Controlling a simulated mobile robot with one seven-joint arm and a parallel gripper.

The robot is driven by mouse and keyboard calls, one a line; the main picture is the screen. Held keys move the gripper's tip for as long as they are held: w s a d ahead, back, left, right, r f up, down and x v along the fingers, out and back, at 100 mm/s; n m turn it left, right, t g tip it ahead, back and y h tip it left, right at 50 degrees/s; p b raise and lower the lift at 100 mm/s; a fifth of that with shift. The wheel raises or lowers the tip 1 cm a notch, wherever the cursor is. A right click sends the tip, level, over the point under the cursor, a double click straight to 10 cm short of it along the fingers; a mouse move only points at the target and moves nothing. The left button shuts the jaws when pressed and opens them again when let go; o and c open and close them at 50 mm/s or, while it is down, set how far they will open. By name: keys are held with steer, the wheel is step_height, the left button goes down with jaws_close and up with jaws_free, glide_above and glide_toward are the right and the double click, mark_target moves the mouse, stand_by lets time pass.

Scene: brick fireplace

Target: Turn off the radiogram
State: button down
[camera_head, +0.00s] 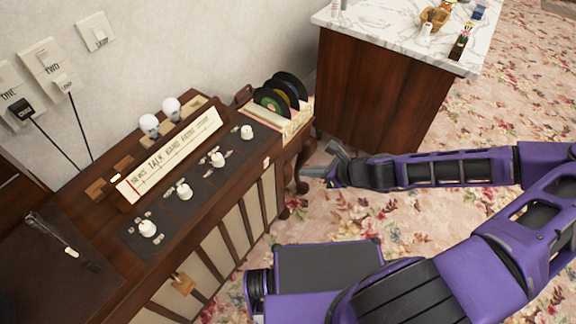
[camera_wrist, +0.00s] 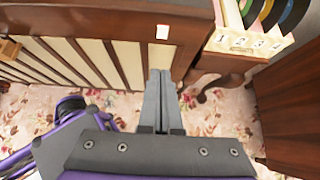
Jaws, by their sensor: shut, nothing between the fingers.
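The radiogram (camera_head: 195,215) is a dark wooden cabinet with cream slatted front panels, at the left in the head view. A cream dial strip (camera_head: 168,155) lies along its top, with several white knobs (camera_head: 184,190) in front of it. A small pale switch-like piece (camera_head: 266,163) sits on its front near the right end; it also shows in the wrist view (camera_wrist: 162,32). I cannot tell its setting. My gripper (camera_head: 326,171) is shut and empty, in front of the radiogram's right end and apart from it. Its grey fingers (camera_wrist: 160,76) point toward the front in the wrist view.
A rack of records (camera_head: 280,97) stands at the radiogram's right end. A marble-topped wooden counter (camera_head: 385,95) with small items stands behind on the right. Wall switches (camera_head: 45,65) with cords hang at left. Flowered carpet (camera_head: 520,100) is clear on the right.

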mark_target(267, 162)
steer(key=x, duration=0.4)
steer(key=r+b+x, duration=0.1)
steer(key=x, duration=0.2)
steer(key=a+b+x, duration=0.1)
steer(key=x, duration=0.3)
steer(key=shift+w+a+r, duration=0.1)
steer(key=shift+w+a, duration=0.1)
steer(key=shift+w, duration=0.3)
steer(key=shift+w+a+r, duration=0.15)
steer(key=shift+w+a, duration=0.25)
steer(key=shift+a, duration=0.05)
steer(key=shift+w+a+r, duration=0.1)
steer(key=shift+w+a, duration=0.1)
steer(key=shift+a, duration=0.05)
steer(key=shift+r, duration=0.1)
steer(key=shift+r+p, duration=0.75)
steer(key=shift+p, duration=0.2)
